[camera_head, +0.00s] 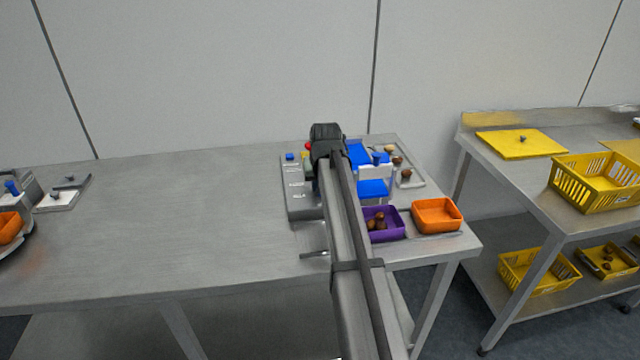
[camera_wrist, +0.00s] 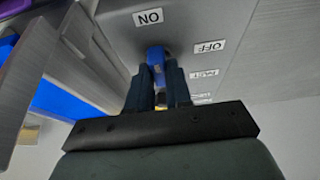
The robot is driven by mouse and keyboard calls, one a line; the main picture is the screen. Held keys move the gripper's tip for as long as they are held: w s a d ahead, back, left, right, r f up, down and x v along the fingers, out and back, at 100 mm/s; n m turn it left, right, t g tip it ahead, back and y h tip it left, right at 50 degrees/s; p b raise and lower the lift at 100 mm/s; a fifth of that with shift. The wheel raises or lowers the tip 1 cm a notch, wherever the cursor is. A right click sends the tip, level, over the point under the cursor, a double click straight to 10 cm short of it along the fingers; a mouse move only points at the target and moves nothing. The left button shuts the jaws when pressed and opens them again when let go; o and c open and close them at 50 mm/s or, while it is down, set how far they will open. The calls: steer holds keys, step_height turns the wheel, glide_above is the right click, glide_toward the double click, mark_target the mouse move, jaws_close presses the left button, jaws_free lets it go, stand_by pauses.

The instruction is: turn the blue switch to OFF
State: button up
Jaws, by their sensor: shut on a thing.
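The blue switch (camera_wrist: 156,58) shows in the wrist view between the two fingertips of my gripper (camera_wrist: 157,76), which is shut on it. The switch sits on a grey control panel (camera_wrist: 115,30), and its outer end points towards the ON label (camera_wrist: 148,17). The OFF label (camera_wrist: 208,47) lies to the right of the switch, apart from it. In the head view my arm reaches over the grey panel box (camera_head: 302,206), and the fingers and the held switch are hidden.
Right of my arm are a blue and white device (camera_head: 372,188), a purple tray (camera_head: 386,236) with dates and an orange tray (camera_head: 437,214). A metal handle-like part (camera_head: 313,254) lies left of my arm. The left middle of the table (camera_head: 180,230) is clear.

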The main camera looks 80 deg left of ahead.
steer(key=shift+m, duration=0.3)
jaws_close()
steer(key=m+t, duration=0.1)
steer(key=m, duration=0.2)
steer(key=shift+s+m+t, duration=0.15)
steer(key=shift+m+t, duration=0.15)
steer(key=m, duration=0.2)
steer(key=m+t+h, duration=0.1)
steer(key=m, duration=0.1)
steer(key=shift+s+a+m+t, duration=0.1)
steer(key=shift+a+m+t, duration=0.05)
steer(key=shift+m+t, duration=0.15)
steer(key=m, duration=0.2)
steer(key=m+t+h, duration=0.1)
steer(key=m, duration=0.1)
steer(key=shift+a+m+h, duration=0.15)
steer(key=shift+m+h, duration=1.05)
steer(key=shift+m, duration=1.3)
steer(key=o, duration=0.8)
jaws_free()
steer(key=shift+c, duration=0.2)
